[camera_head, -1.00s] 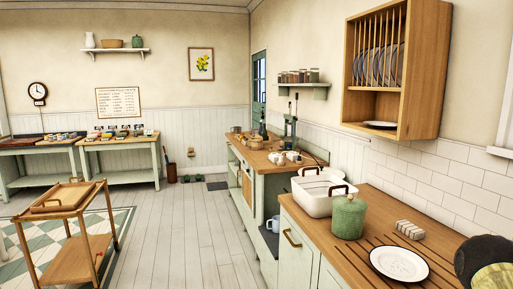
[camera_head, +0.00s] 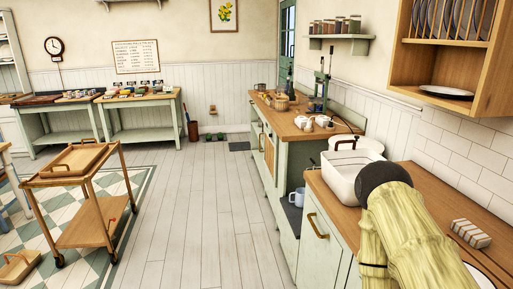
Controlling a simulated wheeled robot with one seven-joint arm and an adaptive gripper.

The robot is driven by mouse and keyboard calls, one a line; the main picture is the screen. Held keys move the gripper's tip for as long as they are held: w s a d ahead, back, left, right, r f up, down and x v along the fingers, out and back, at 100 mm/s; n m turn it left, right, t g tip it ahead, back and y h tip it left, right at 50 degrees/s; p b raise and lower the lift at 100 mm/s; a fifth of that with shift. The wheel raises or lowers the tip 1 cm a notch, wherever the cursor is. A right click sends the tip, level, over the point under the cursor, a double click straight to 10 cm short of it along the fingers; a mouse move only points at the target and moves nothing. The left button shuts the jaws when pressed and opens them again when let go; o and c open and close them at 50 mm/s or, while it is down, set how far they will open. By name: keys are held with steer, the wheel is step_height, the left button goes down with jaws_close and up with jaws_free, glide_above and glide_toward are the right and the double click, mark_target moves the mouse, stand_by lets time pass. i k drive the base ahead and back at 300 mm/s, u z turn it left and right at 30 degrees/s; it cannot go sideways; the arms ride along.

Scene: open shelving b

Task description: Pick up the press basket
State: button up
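A small tan round wooden piece (camera_head: 281,103) stands on the far part of the wooden counter, close to a dark green upright press (camera_head: 321,88). It may be the press basket, but it is too small to tell for certain. My gripper does not show. Only part of my arm, pale yellow-green with a dark rounded end, rises at the lower right, well apart from the far counter.
A white basin (camera_head: 352,178), a block of pale bars (camera_head: 471,233) and a plate rack (camera_head: 450,45) are at the right. A wooden trolley (camera_head: 85,168) stands left on a checkered mat. The plank floor (camera_head: 195,215) between is clear.

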mark_target(281, 105)
steer(key=u, duration=0.6)
steer(key=i, duration=1.6)
steer(key=u, duration=0.2)
steer(key=i, duration=1.6)
steer(key=z, duration=0.7)
steer(key=i, duration=1.05)
steer(key=z, duration=0.35)
